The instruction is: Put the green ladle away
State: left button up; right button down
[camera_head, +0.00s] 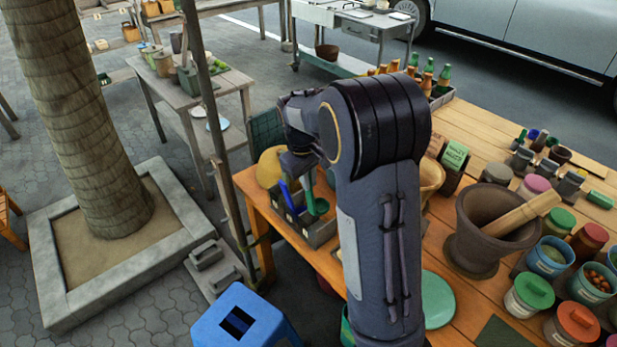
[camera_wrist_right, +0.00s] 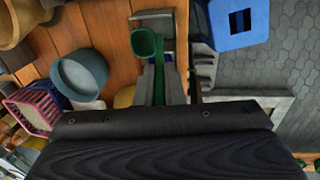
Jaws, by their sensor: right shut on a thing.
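The green ladle (camera_head: 318,206) is at the grey divided box (camera_head: 322,236) on the near-left corner of the wooden table. In the right wrist view the ladle's bowl (camera_wrist_right: 145,42) lies beyond my fingertips, and its handle runs back between them. My right gripper (camera_head: 305,172) is shut on the ladle, just above the box; it also shows in the right wrist view (camera_wrist_right: 160,78). My arm hides part of the box, so I cannot tell whether the ladle touches its floor. A blue-handled utensil (camera_head: 286,194) stands in the box's left part. My left gripper is not in view.
A yellow round thing (camera_head: 269,166) sits behind the box. A stone mortar (camera_head: 480,232) with a wooden pestle and several lidded jars fill the table's right side. A blue stool (camera_head: 240,318) stands on the ground, and a thin post (camera_head: 215,130) rises left of the table.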

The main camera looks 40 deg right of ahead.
aim_at(309, 203)
jog(key=shift+f+b, duration=2.8)
jog(key=shift+f, duration=1.65)
jog(key=c, duration=1.5)
grip_release()
jog(key=shift+o, duration=0.2)
notch_tip(309, 203, up, 8)
jog(key=a, duration=0.1)
jog(key=s+a+m+t+y, duration=0.1)
jog(key=s+a+t, duration=0.1)
jog(key=s+a, duration=0.3)
jog(key=s+a+m+t+y, duration=0.1)
jog(key=s+a, duration=0.4)
jog(key=s, duration=0.6)
jog(key=s+a+t+y, duration=0.2)
jog(key=s+a+y, duration=0.1)
jog(key=s+a, duration=0.2)
jog(key=s, duration=0.2)
jog(key=shift+s+m+t, duration=0.3)
jog(key=shift+s+m, duration=0.1)
